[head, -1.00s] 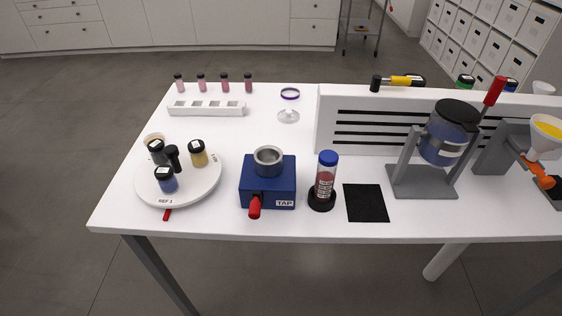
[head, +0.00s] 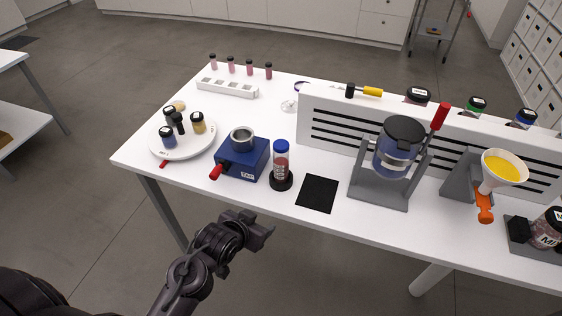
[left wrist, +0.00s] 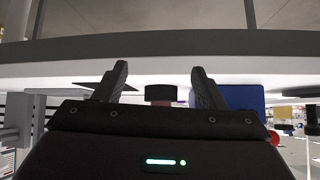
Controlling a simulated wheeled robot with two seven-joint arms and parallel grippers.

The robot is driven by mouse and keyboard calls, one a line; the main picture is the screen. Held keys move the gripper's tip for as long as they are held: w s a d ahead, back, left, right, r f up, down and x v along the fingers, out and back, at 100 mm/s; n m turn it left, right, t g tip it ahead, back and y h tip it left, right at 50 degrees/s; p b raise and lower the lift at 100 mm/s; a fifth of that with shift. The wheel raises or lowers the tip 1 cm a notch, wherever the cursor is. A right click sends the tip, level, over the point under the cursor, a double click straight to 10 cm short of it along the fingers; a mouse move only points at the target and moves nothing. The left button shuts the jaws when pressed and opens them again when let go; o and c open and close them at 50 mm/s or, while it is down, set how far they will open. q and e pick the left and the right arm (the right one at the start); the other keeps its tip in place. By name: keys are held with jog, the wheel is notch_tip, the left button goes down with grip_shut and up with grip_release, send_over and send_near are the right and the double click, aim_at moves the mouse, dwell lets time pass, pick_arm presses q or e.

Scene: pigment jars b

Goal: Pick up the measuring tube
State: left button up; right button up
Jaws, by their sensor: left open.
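The measuring tube (head: 281,160) is clear with a blue cap and dark red contents. It stands upright in a round black base (head: 281,181) on the white table, between the blue TAP box and a black mat. My left gripper (head: 266,231) is in front of the table's front edge, below and apart from the tube. In the left wrist view its two fingers (left wrist: 157,84) are spread with nothing gripped. My right gripper is not in view.
The blue TAP box (head: 243,158) with a metal cup and red handle is left of the tube. The black mat (head: 318,193) lies to its right. A grey slotted panel (head: 335,120) stands behind. The table's front edge (head: 215,188) lies between gripper and tube.

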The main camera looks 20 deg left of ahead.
aim_at(277, 169)
pick_arm(q)
jog(key=w+r+t+h, duration=0.1)
jog(key=w+r+t, duration=0.2)
jog(key=w+t, duration=0.2)
jog(key=w+r+t+h, duration=0.1)
jog(key=w+r+t, duration=0.1)
jog(key=w, duration=0.1)
jog(key=shift+r+h, duration=0.3)
jog(key=shift+r, duration=0.05)
jog(key=shift+w+r+t, duration=0.3)
jog(key=shift+r+t, duration=0.1)
jog(key=shift+t, duration=0.3)
jog(key=shift+p+x, duration=0.6)
jog(key=shift+x, duration=0.65)
jog(key=p+x, duration=0.2)
jog(key=x, duration=0.2)
jog(key=shift+w+d+f, duration=0.15)
jog(key=shift+w+d, duration=0.05)
jog(key=shift+w, duration=0.1)
jog(key=shift+w+f, duration=0.15)
jog(key=shift+w, duration=0.05)
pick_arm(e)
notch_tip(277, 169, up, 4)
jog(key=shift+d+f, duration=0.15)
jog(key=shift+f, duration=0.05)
pick_arm(q)
jog(key=shift+c, duration=0.4)
jog(key=c, duration=1.1)
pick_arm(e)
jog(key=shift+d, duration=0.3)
